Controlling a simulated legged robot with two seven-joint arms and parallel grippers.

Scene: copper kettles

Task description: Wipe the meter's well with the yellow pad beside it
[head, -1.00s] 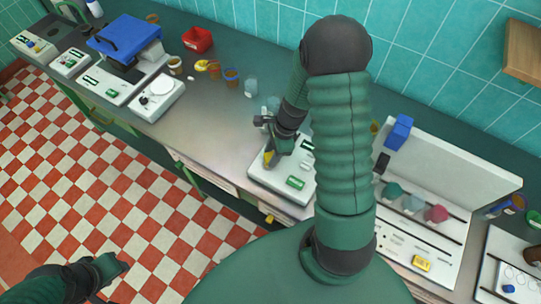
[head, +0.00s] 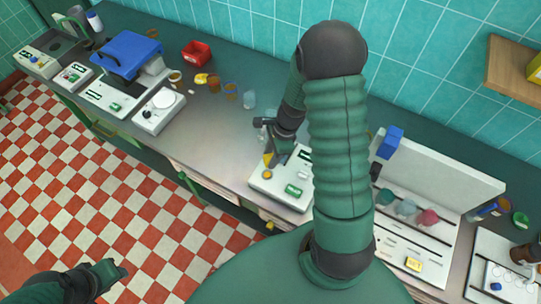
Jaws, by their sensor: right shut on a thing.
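The meter (head: 293,203) is a white box on the counter with a green display. A small round yellowish spot, apparently its well (head: 267,174), shows near its left end. My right gripper (head: 272,153) is shut on the yellow pad (head: 267,159), just behind the well as seen in the head view. Whether the pad touches the meter I cannot tell. The arm hides the meter's right side. My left gripper (head: 112,272) is low at the left, over the floor, and its jaws are too unclear to read.
A white rack with coloured pieces (head: 430,217) stands to the right of my arm. Small cups and a clear beaker (head: 249,99) stand behind and left of the meter. A white scale (head: 158,110), a blue-lidded device (head: 127,53) and a red bin (head: 196,52) are further left. The counter left of the meter is clear.

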